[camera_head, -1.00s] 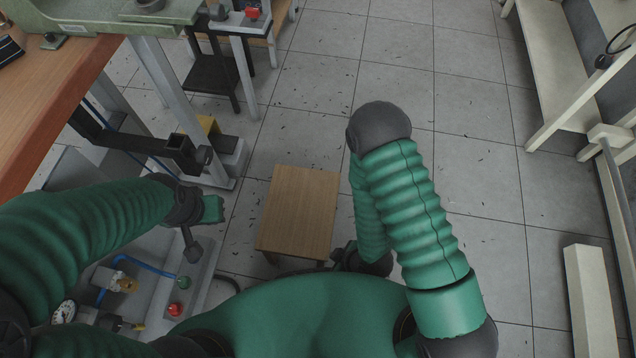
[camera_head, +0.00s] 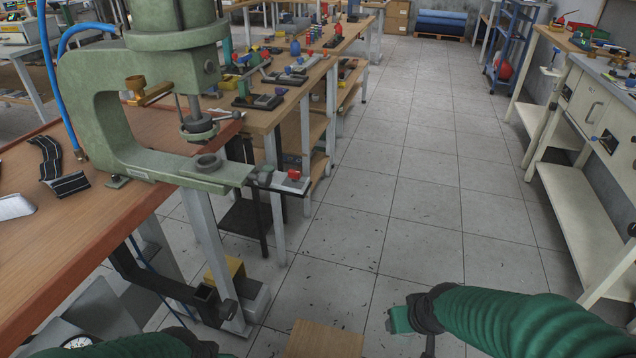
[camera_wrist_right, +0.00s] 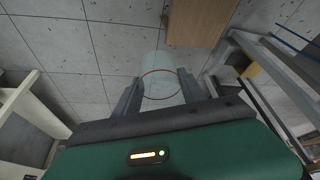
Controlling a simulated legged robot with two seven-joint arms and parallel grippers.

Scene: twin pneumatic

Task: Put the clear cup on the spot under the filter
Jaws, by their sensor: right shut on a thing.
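The clear cup (camera_wrist_right: 159,70) shows in the right wrist view as a see-through shape with a thin reddish rim. My right gripper (camera_wrist_right: 160,90) is shut on it, one finger on each side. In the head view my right gripper (camera_head: 402,320) is low, right of centre, above the floor; the cup cannot be made out there. A green C-shaped press (camera_head: 105,120) stands on the bench at left. Its round head piece (camera_head: 199,127), perhaps the filter, hangs above a round seat (camera_head: 207,163) on its lower arm. My left arm shows at the bottom left; its gripper is out of frame.
A wooden stool (camera_head: 325,340) stands on the floor at the bottom centre. The wooden bench (camera_head: 120,205) is at left, with a red-knobbed part (camera_head: 293,175) beside the press. Pale shelving (camera_head: 580,215) is at right. The middle floor is clear.

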